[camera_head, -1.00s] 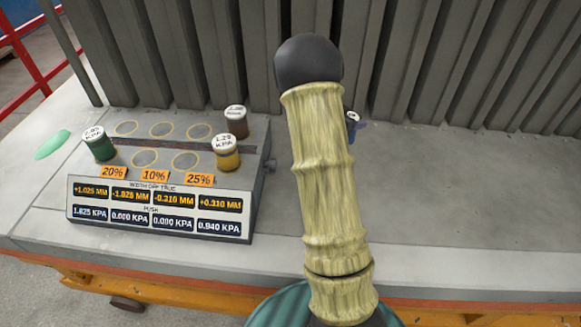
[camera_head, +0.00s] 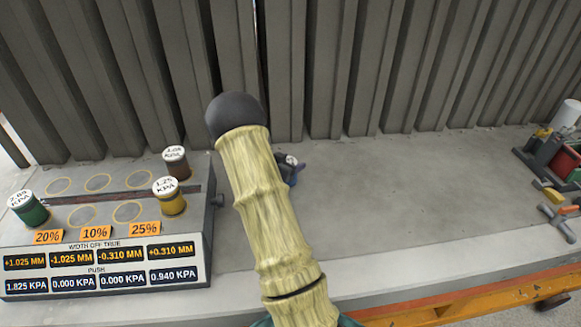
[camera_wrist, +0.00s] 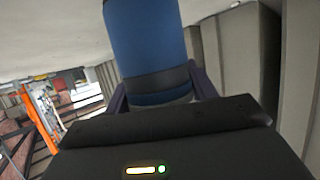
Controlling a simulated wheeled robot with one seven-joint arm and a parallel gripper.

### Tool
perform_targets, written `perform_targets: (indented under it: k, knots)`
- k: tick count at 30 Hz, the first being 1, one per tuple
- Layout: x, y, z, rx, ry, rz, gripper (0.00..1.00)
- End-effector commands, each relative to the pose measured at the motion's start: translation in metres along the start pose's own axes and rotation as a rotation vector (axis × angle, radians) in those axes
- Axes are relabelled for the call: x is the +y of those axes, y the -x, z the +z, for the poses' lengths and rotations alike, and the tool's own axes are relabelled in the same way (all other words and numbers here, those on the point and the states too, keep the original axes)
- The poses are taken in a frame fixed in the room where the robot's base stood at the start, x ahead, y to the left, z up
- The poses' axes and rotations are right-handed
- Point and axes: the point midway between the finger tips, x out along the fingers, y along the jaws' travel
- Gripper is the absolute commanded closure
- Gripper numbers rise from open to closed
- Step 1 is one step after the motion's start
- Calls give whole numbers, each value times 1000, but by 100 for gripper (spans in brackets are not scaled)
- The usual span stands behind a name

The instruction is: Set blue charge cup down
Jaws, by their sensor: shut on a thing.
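The blue charge cup (camera_wrist: 147,40) fills the upper middle of the wrist view, between the jaws of my gripper (camera_wrist: 160,92). My gripper is shut on it. In the head view my arm hides most of the gripper (camera_head: 290,172); only a small dark blue part and a pale round top show just right of the arm, over the bare grey slab. I cannot tell from these frames whether the cup touches the slab.
The charge panel (camera_head: 105,262) stands at left with ringed places and a green cup (camera_head: 30,210), a yellow cup (camera_head: 170,198) and a brown cup (camera_head: 177,163). Grey ribbed wall (camera_head: 350,70) runs behind. Tools (camera_head: 560,150) lie at far right. The slab between (camera_head: 430,190) is clear.

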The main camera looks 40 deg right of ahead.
Motion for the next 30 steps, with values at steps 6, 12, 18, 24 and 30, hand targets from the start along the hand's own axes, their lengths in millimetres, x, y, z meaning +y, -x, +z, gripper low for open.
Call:
perform_targets:
  k: [6,12,18,24,30]
  knots:
    - [0,-7,16,2,-1,-1,79]
    - [0,-7,16,2,-1,-1,79]
    - [0,-8,18,0,0,-1,22]
    - [0,-8,18,0,0,-1,22]
    - [-1,-4,16,0,0,-2,22]
